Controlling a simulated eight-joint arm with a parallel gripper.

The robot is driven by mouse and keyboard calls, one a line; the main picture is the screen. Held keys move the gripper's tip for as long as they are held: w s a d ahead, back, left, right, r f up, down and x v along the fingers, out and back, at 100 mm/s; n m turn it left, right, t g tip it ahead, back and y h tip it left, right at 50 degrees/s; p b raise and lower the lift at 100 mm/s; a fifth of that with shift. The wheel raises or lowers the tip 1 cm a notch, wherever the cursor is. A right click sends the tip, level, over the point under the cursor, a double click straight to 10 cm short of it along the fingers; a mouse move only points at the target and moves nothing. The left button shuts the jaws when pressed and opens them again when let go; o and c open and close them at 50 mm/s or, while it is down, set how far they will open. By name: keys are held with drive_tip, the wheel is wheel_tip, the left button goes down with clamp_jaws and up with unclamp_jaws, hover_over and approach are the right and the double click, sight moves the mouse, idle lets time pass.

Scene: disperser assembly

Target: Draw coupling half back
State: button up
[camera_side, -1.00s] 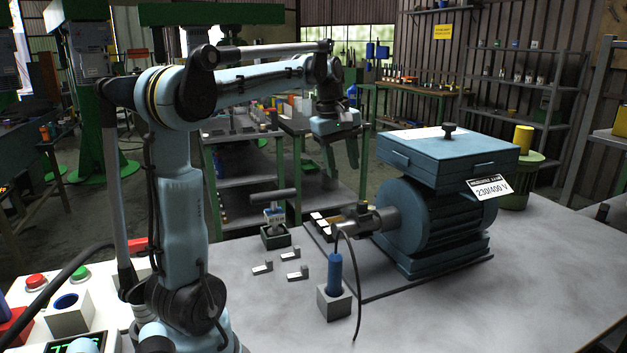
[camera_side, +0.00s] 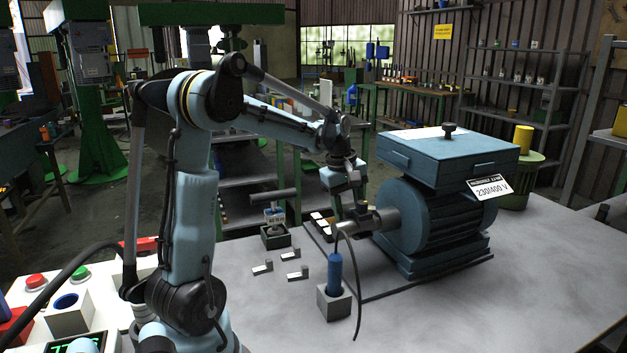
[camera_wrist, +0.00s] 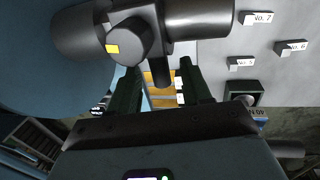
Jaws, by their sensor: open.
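The coupling half (camera_side: 352,226) is a dark metal cylinder at the end of the motor shaft (camera_side: 385,217), with a small knob standing up from it. It also shows in the wrist view (camera_wrist: 200,18) at the top, beside a dark round part with a yellow mark (camera_wrist: 127,40). My gripper (camera_side: 348,207) is just above and behind the coupling in the side view. In the wrist view its two dark green fingers (camera_wrist: 160,85) are apart, with a short dark peg (camera_wrist: 161,72) of the coupling near the gap. I cannot tell whether the fingers touch it.
The blue motor (camera_side: 437,222) with its terminal box (camera_side: 447,160) stands to the right. A blue-handled tool (camera_side: 335,274) stands in a grey block in front, with a cable beside it. Several small numbered blocks (camera_side: 293,275) lie left. The table's front right is clear.

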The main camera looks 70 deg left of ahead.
drive_tip(key=shift+f, duration=0.1)
drive_tip(key=shift+c, duration=0.4)
clamp_jaws()
drive_tip(key=shift+s, duration=2.55)
drive_tip(key=shift+a, duration=0.1)
drive_tip(key=shift+o, duration=0.4)
unclamp_jaws()
wheel_tip(320, 180, up, 12)
drive_tip(key=s, duration=0.2)
